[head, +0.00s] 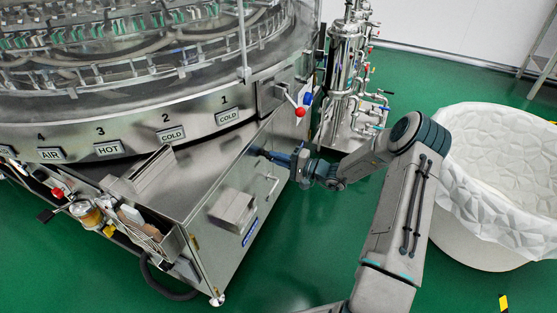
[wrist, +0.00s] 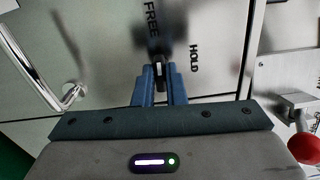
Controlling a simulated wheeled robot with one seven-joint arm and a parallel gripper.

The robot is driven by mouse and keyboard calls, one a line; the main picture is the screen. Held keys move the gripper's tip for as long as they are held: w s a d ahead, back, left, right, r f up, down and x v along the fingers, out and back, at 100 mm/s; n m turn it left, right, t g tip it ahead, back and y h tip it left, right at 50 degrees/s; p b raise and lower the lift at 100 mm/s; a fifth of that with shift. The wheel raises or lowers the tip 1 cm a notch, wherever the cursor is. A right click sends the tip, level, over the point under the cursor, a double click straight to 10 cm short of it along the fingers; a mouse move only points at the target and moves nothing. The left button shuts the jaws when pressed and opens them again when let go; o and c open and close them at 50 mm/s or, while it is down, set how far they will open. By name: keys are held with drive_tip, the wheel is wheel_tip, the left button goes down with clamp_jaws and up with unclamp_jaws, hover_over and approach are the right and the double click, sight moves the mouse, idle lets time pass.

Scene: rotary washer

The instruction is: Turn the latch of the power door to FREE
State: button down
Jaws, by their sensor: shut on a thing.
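The power door (head: 235,200) is a brushed steel panel on the front of the washer. In the wrist view its latch (wrist: 158,70) is a small dark piece with a light edge. The word FREE (wrist: 150,18) is printed above the latch and HOLD (wrist: 194,60) to its right. My gripper (wrist: 158,88) has its blue fingers shut on the latch, one on each side. The fingers hide part of the latch, and its exact angle is hard to tell. In the head view my gripper (head: 294,160) is at the door's right side, and the latch is hidden there.
A bar handle (wrist: 35,65) stands out from the door left of my gripper. A red ball knob (wrist: 305,148) on a lever is at the right. A white-lined round bin (head: 490,190) stands right of my arm. Green floor (head: 300,250) is clear before the door.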

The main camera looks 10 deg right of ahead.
drive_tip(key=shift+s+a, duration=0.1)
drive_tip(key=shift+a, duration=0.1)
drive_tip(key=c, duration=1.5)
unclamp_jaws()
drive_tip(key=shift+d, duration=0.1)
drive_tip(key=p+v, duration=0.3)
drive_tip(key=v, duration=1)
drive_tip(key=shift+s+d, duration=0.2)
drive_tip(key=shift+d, duration=0.15)
